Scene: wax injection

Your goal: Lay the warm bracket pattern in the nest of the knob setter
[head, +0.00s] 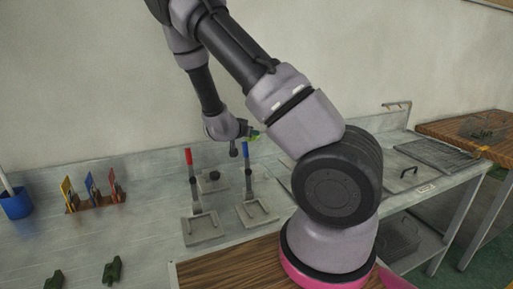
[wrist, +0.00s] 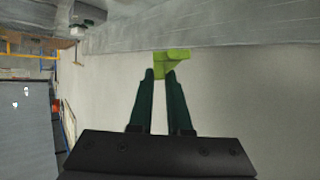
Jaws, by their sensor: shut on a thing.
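A bright green bracket pattern (wrist: 172,63) is between the tips of my gripper (wrist: 160,76) in the wrist view. My gripper is shut on it. In the head view a small bit of the pattern (head: 254,137) shows at the end of my arm, high above the bench and partly hidden by my arm.
A blue cup (head: 16,203) and a rack of coloured tools (head: 94,196) stand at the left. Dark green pieces (head: 112,270) lie at the front left. A wooden board (head: 233,266) is at the front, and a wire rack (head: 436,154) at the right. The bench left of the tools has free room.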

